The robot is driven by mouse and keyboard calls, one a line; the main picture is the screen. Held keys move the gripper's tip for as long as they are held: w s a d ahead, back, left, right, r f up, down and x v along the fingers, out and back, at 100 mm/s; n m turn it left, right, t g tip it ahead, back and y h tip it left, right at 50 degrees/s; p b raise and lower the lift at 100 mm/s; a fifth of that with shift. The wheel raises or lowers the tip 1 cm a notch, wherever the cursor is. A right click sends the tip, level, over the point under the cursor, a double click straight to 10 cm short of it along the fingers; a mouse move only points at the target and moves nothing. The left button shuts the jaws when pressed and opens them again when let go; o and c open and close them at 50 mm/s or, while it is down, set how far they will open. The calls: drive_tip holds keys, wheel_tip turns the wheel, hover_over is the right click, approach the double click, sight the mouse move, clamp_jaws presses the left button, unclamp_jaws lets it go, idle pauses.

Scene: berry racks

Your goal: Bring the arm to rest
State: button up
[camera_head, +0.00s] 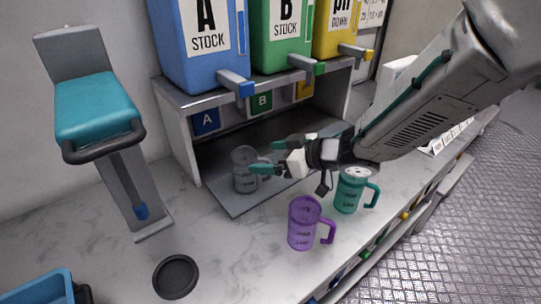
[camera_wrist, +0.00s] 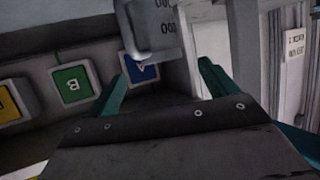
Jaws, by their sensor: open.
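My gripper (camera_head: 265,157) reaches in from the right at the front of the dispenser rack. Its two teal fingers are apart with nothing held between them. A grey measuring mug (camera_head: 243,172) stands on the rack's dark floor, just left of the fingertips. In the wrist view the open fingers (camera_wrist: 165,88) point at the rack's inside, and the grey mug (camera_wrist: 150,28) shows partly at the top, beyond the fingertips. Whether a fingertip touches the mug is unclear. My arm stretches out over the counter's right part.
A purple mug (camera_head: 301,228) and a teal mug (camera_head: 347,192) stand on the counter below my gripper. Blue A (camera_head: 190,70), green B and yellow pH containers sit on the rack top (camera_head: 205,94). A teal-topped stand (camera_head: 95,105), black disc (camera_head: 176,277) and blue tray (camera_head: 40,290) lie left.

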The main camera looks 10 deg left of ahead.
drive_tip(key=w+d+r+m+t+h, duration=0.1)
drive_tip(key=d+r+m+t+h, duration=0.2)
drive_tip(key=d, duration=0.5)
drive_tip(key=w+d+r+m+t+h, duration=0.1)
drive_tip(key=w+d+r+m+h, duration=0.2)
drive_tip(key=d, duration=0.6)
drive_tip(key=d+r+m+t+h, duration=0.25)
drive_tip(key=d+h, duration=0.25)
drive_tip(key=d, duration=0.3)
drive_tip(key=s+d+r+m+g+h, duration=0.1)
drive_tip(key=s+d+m+g+h, duration=0.25)
drive_tip(key=s+d, duration=0.85)
drive_tip(key=s+m+g+y, duration=0.1)
drive_tip(key=s+g, duration=0.4)
drive_tip(key=s, duration=1.1)
drive_tip(key=shift+s+d+m+y, duration=0.2)
drive_tip(key=shift+d+m+y, duration=0.15)
drive_tip(key=shift+m, duration=0.45)
